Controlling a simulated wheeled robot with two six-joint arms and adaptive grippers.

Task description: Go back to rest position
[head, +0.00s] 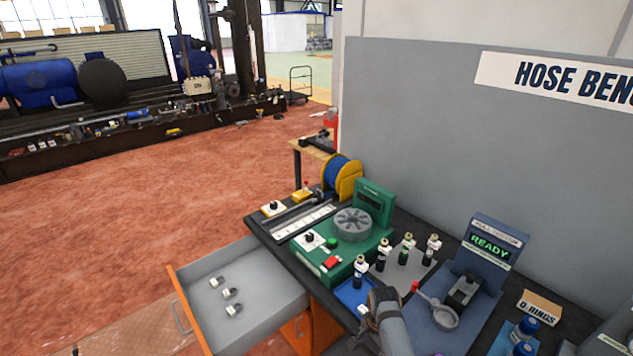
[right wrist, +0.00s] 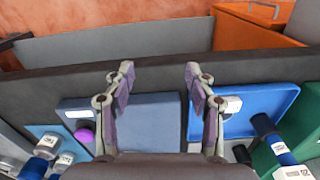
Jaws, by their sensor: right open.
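My right gripper (right wrist: 160,82) is open in the right wrist view, with nothing between its two fingers. It hangs over the front part of the bench. In the head view the right gripper (head: 379,304) shows at the bottom centre, beside the blue tray (head: 350,292). In the right wrist view a small white fitting (right wrist: 232,104) lies on the blue tray (right wrist: 262,98), just beside one finger. A dark hose piece with a metal end (head: 360,271) stands upright at the tray. My left gripper is in neither view.
The grey drawer (head: 205,309) is open at the bench's left, with several metal fittings (head: 231,293) inside. A green crimping machine (head: 325,262) stands behind the tray. More hose pieces (head: 406,248) stand nearby. The pull tester (head: 490,246) reads READY. An O-rings box (head: 540,307) is at right.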

